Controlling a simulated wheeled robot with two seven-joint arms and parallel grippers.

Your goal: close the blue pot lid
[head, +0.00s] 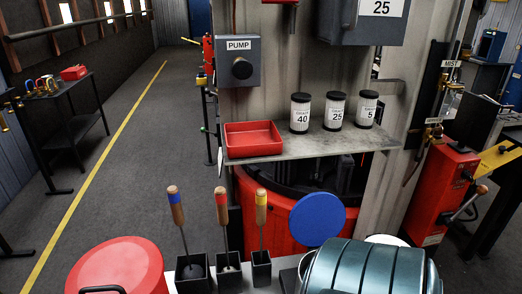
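The blue pot lid (318,220) is a round blue disc at the lower middle, tilted up so that its flat face shows. Below it the pale rim of a pot (305,264) shows in part, and a teal ribbed rounded body in front hides most of that pot. I cannot see how the lid joins the pot. Neither of my grippers is in view.
Three brushes with wooden handles stand in dark square holders (228,272) left of the lid. A large red round cover (116,266) is at lower left, the teal ribbed body (368,268) at lower right. A shelf (315,146) with a red tray (253,138) and labelled jars is behind.

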